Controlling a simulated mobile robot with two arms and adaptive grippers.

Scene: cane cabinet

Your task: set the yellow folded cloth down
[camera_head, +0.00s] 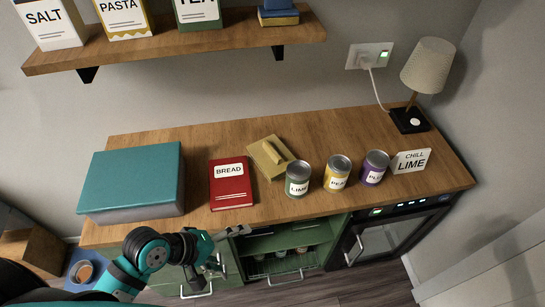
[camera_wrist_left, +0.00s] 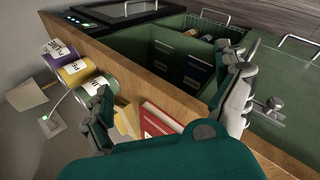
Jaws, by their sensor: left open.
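The yellow folded cloth (camera_head: 270,156) lies on the wooden counter (camera_head: 330,128), between the red BREAD book (camera_head: 231,188) and the green LIME can (camera_head: 297,181). A raised fold runs along its top. In the left wrist view, a part of the cloth (camera_wrist_left: 126,117) shows beside the red book (camera_wrist_left: 160,122), partly hidden by a finger. My left gripper (camera_head: 230,245) is open and empty, in front of the counter's front edge and apart from the cloth. Its spread fingers also show in the left wrist view (camera_wrist_left: 168,100). My right gripper is not in view.
A teal-lidded box (camera_head: 130,180) stands at the counter's left. A yellow can (camera_head: 337,174), a purple can (camera_head: 374,169), a CHILL LIME card (camera_head: 410,161) and a lamp (camera_head: 409,120) stand to the right. Below, a green cabinet (camera_head: 285,240) is open. A shelf (camera_head: 180,48) hangs above.

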